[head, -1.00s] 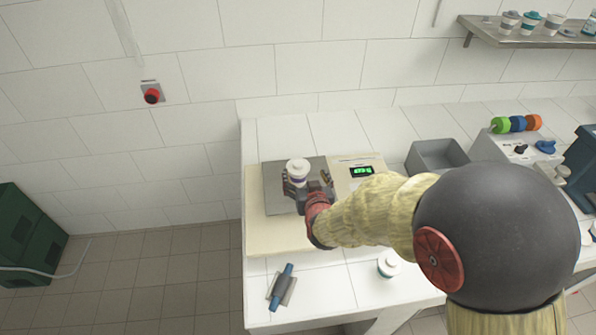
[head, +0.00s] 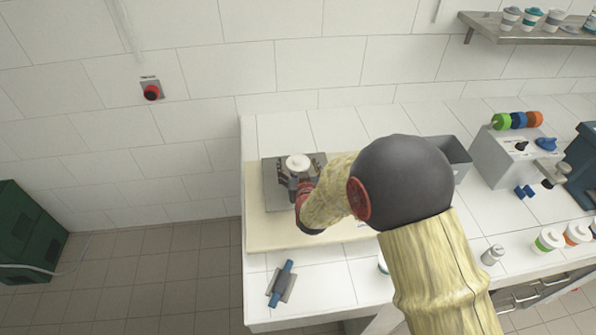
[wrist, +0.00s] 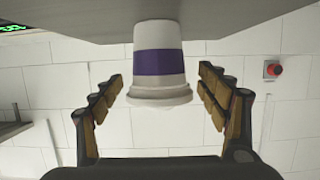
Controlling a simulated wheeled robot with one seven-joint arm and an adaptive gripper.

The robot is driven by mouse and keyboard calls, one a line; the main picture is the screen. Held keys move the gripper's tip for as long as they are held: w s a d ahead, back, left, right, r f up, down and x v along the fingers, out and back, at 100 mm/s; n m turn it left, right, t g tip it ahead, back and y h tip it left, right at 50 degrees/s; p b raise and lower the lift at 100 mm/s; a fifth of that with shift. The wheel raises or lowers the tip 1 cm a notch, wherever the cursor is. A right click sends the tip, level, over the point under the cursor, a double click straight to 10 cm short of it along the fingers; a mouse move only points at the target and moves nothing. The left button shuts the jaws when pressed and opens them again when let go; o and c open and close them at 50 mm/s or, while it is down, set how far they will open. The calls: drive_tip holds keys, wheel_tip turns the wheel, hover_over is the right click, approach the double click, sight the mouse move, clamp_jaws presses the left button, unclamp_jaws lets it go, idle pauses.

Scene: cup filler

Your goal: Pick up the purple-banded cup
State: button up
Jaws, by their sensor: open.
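The purple-banded cup (wrist: 160,62) is white with a broad purple band and a white lid. In the wrist view, which looks upside down, it stands on the grey scale plate (wrist: 100,22) between my two spread fingers. My gripper (wrist: 162,85) is open, with a gap on each side of the cup. In the head view the cup's white lid (head: 298,162) shows on the scale plate (head: 275,200), with my gripper (head: 300,180) around its lower part. The band is mostly hidden there by the fingers.
A squeegee-like tool with a blue handle (head: 281,283) lies on the counter in front. A grey bin (head: 455,158) and a grey machine (head: 515,155) stand to the right. Several cups stand on the wall shelf (head: 525,30). A red button (head: 151,93) is on the wall.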

sight(298, 160)
drive_tip(key=c, duration=0.3)
drive_tip(key=shift+w, duration=0.1)
drive_tip(key=c, duration=1.1)
drive_tip(key=shift+c, duration=0.3)
drive_tip(key=shift+r, duration=0.8)
wheel_tip(298, 160, up, 2)
drive_tip(key=shift+r+p, duration=0.1)
drive_tip(key=shift+p, duration=0.3)
drive_tip(key=s+d+r+p, duration=0.1)
drive_tip(key=s+d+r, duration=0.1)
drive_tip(key=s+r, duration=0.2)
drive_tip(key=s+d+r+p, duration=0.1)
drive_tip(key=s+d+r, duration=0.1)
drive_tip(key=s+r, duration=0.3)
drive_tip(key=f+v, duration=0.1)
drive_tip(key=v, duration=0.3)
drive_tip(key=shift+s, duration=0.3)
